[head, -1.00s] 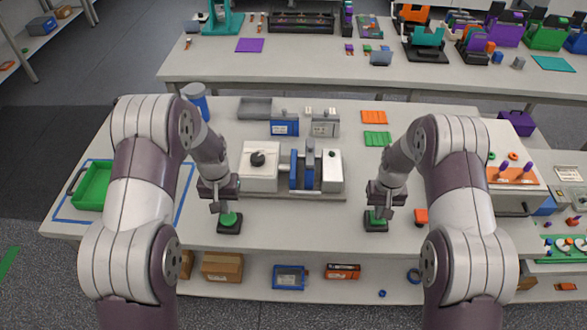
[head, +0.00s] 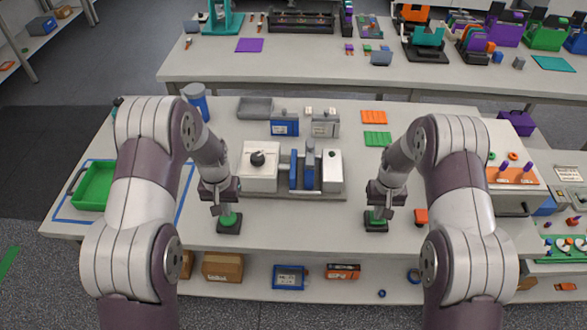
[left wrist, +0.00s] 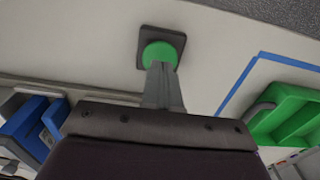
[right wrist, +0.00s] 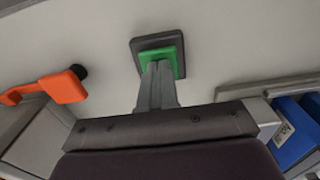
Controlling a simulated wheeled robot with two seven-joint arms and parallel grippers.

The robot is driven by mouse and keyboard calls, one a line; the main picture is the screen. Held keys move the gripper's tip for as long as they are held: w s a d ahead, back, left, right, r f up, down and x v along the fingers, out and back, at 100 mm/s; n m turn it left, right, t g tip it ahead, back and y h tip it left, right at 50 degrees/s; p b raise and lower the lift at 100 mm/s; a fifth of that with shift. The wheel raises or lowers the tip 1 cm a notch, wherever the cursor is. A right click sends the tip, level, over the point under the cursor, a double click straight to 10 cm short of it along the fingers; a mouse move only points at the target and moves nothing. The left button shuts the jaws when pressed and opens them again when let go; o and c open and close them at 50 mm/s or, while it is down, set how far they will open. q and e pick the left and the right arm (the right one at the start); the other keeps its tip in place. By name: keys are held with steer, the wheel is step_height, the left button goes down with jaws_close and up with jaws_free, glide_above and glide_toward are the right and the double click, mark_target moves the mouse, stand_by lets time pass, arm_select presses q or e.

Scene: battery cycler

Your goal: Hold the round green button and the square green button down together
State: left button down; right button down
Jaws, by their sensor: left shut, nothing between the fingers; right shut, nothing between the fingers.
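The round green button (head: 229,224) sits on a dark square base near the table's front edge, left of centre; it also shows in the left wrist view (left wrist: 160,51). My left gripper (head: 227,212) is shut and empty, fingers pointing down, with its tips over the round button. The square green button (head: 375,223) sits on a similar dark base further right; it also shows in the right wrist view (right wrist: 157,55). My right gripper (head: 377,211) is shut and empty, its tips over the square button. Both sets of tips appear at the button tops; how far either button is pressed cannot be told.
The white-and-blue cycler fixture (head: 333,171) stands behind and between the buttons. An orange-handled item (head: 420,216) lies just right of the square button. A green tray (head: 94,186) stands at the left within blue tape. The table between the two buttons is clear.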

arm_select(q)
steer(key=shift+f, duration=1.35)
stand_by(2.1)
stand_by(1.5)
arm_select(e)
steer(key=shift+r, duration=3.5)
arm_select(q)
step_height(320, 180, up, 7)
steer(key=shift+r, duration=0.1)
arm_select(e)
steer(key=shift+w+f, duration=0.1)
